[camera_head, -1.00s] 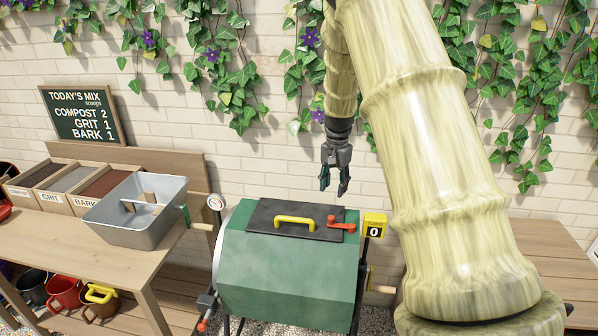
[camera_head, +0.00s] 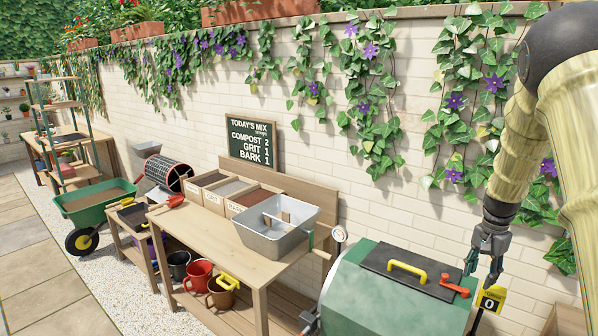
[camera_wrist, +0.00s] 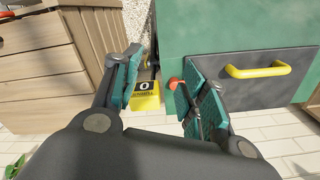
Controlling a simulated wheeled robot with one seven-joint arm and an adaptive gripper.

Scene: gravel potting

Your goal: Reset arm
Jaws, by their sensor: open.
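My gripper (camera_head: 483,268) hangs at the right of the head view, its fingers pointing down above the right end of the green drum (camera_head: 385,298). It is open and nothing is between its teal-padded fingers; the wrist view shows both fingers apart (camera_wrist: 160,88). The drum's dark hatch (camera_head: 420,272) is shut and bears a yellow handle (camera_head: 407,267) and a red latch (camera_head: 454,288). A yellow counter reading 0 (camera_head: 490,300) stands beside the drum, just below the gripper in the head view.
A wooden bench (camera_head: 215,242) holds a metal tub (camera_head: 277,235) and bins of compost, grit and bark. Several pots sit on its lower shelf. A green wheelbarrow (camera_head: 97,198) stands farther left. An ivy-covered wall (camera_head: 300,150) runs behind; gravel and paving lie at left.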

